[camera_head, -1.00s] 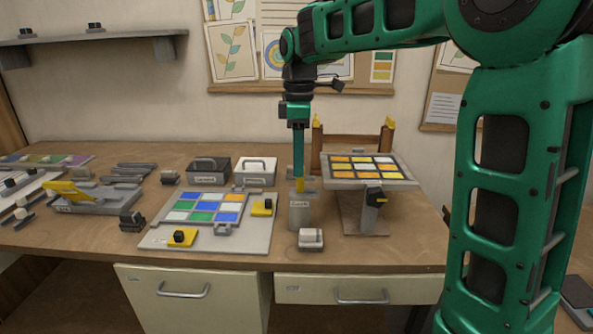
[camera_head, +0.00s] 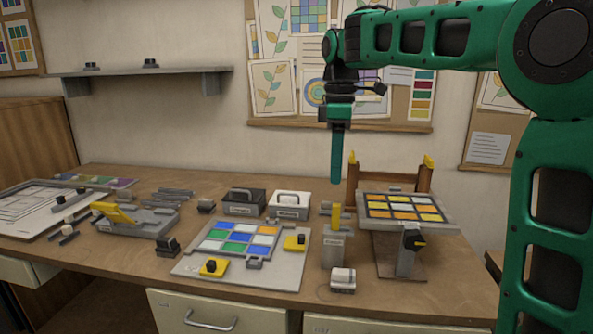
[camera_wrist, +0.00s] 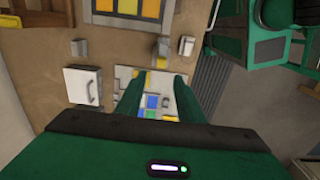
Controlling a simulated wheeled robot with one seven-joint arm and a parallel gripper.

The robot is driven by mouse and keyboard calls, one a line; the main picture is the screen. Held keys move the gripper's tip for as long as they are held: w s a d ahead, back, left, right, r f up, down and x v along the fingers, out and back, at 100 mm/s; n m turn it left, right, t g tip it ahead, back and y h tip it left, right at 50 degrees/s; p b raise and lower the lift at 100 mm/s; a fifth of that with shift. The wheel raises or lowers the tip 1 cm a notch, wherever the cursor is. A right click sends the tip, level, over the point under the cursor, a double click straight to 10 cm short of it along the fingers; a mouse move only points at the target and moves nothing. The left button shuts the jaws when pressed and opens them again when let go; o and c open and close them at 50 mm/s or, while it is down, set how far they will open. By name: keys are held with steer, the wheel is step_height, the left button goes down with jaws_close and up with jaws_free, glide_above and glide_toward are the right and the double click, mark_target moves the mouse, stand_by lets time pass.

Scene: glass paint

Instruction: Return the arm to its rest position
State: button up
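My gripper (camera_head: 337,181) hangs pointing down above the worktable (camera_head: 140,270), with clear air below its fingertips. In the wrist view my gripper (camera_wrist: 157,82) shows two green fingers apart with nothing between them. Below it, a yellow-handled tool (camera_head: 336,217) stands upright in a grey holder (camera_head: 335,247), apart from the fingers. My arm reaches in from the right, with its upper link roughly level and the wrist bent down.
A stand with an orange-and-yellow glass panel (camera_head: 402,207) is right of the holder. A shelf (camera_head: 140,72) is at upper left.

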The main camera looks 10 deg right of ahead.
steer(key=s+d+f+m+t, duration=0.1)
steer(key=s+f+m, duration=0.3)
steer(key=s+f, duration=0.1)
steer(key=s+d+f+m+t, duration=0.2)
steer(key=s+f+m, duration=0.3)
steer(key=s+f, duration=0.1)
steer(key=s+d+f+m+t, duration=0.1)
steer(key=s+f+m, duration=0.3)
steer(key=f, duration=0.4)
steer(key=shift+s+d+m, duration=0.4)
steer(key=shift+s+d, duration=0.2)
steer(key=shift+s, duration=0.05)
steer(key=s+d+m+g, duration=0.2)
steer(key=s+d, duration=0.3)
steer(key=s, duration=0.3)
steer(key=s+d+f+m+g, duration=0.1)
steer(key=s+d+m+g, duration=0.1)
steer(key=s+d+m, duration=0.2)
steer(key=s+d, duration=0.2)
steer(key=s, duration=0.2)
steer(key=shift+s+f, duration=0.2)
steer(key=shift+f, duration=0.1)
steer(key=shift+w+f, duration=0.25)
steer(key=shift+w, duration=0.4)
